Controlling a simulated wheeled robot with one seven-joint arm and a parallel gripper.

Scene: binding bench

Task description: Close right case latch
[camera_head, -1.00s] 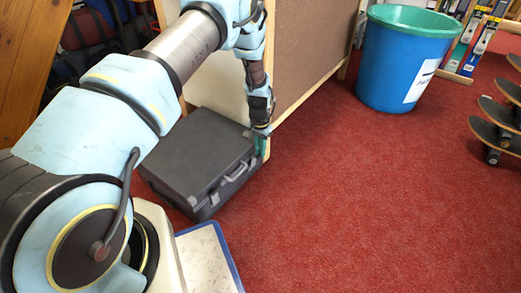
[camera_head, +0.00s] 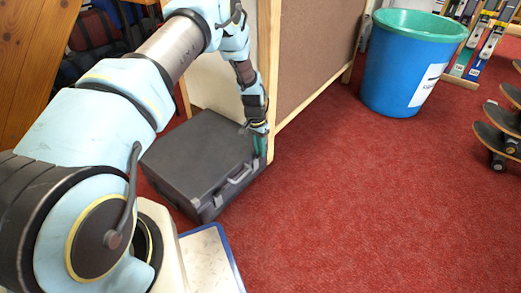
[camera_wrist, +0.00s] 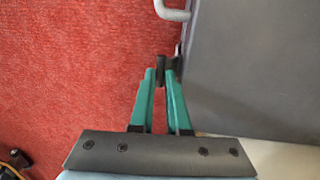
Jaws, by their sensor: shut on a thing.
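The dark grey case (camera_head: 190,150) lies flat on the red carpet with its lid down. Its light handle (camera_head: 239,174) is on the front side and also shows in the wrist view (camera_wrist: 172,13). My gripper (camera_head: 261,154) is at the case's right front end, beyond the handle. In the wrist view its green fingers (camera_wrist: 162,72) come together at the case's edge, shut on the right latch. A sliver of the metal latch (camera_wrist: 178,50) shows by the right fingertip. The dark fingertips hide most of it, so its angle cannot be told.
A brown board (camera_head: 312,50) with a wooden frame stands right behind the case and my gripper. A blue bin (camera_head: 395,75) and skateboards (camera_head: 495,140) are to the right. A blue-edged tray (camera_head: 208,262) is in front. The carpet right of the case is clear.

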